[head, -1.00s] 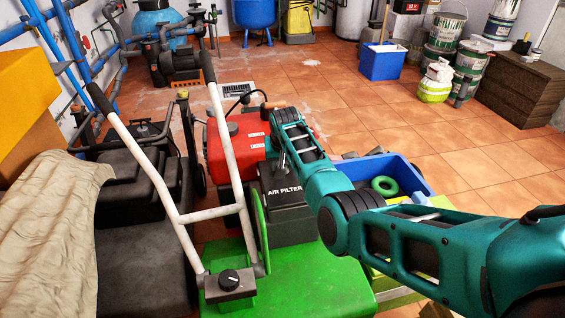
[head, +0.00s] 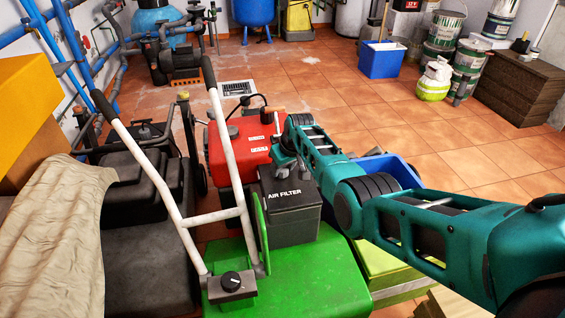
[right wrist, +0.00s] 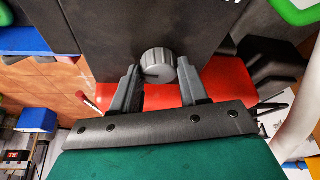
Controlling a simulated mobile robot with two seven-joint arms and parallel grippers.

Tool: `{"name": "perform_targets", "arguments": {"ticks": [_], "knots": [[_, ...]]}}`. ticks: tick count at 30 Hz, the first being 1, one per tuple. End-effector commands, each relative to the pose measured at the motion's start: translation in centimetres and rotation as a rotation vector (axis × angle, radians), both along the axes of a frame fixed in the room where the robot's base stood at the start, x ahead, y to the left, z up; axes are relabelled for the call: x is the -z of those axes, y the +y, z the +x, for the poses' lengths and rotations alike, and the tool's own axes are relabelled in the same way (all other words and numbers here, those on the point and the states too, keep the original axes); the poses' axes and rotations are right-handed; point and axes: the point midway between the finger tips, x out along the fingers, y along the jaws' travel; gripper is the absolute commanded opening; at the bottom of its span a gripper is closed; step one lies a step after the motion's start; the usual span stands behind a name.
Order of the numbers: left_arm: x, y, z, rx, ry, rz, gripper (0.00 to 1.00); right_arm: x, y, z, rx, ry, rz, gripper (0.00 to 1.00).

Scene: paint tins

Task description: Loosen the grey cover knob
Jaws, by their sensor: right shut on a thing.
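The grey knob (right wrist: 158,65) is ribbed and round, on the face of a black cover (right wrist: 140,28) in the right wrist view. In the head view the black box (head: 290,208) is labelled AIR FILTER and stands between a red engine part and the green deck. My right gripper (right wrist: 159,68) has one finger on each side of the knob and is shut on it. In the head view the right gripper (head: 288,166) is at the top of the box, and the knob is hard to make out there. My left gripper is in neither view.
The red tank (head: 240,150) is just behind the box. The white handle bars (head: 228,150) rise close on the left. The green deck (head: 290,280) lies in front. A blue crate (head: 405,172) is partly hidden behind my right arm. Open tiled floor lies beyond.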

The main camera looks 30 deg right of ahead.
Motion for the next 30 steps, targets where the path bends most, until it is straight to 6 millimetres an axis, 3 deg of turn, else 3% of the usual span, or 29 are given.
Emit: {"name": "perform_targets", "arguments": {"ticks": [18, 30], "knots": [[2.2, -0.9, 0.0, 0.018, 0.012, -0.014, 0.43, 0.4, -0.4, 0.2, -0.538, 0.001, -0.001, 0.13], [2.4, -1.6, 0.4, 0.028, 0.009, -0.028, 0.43, 0.2, -0.4, 0.2, -0.703, 0.001, -0.001, 0.13]]}}
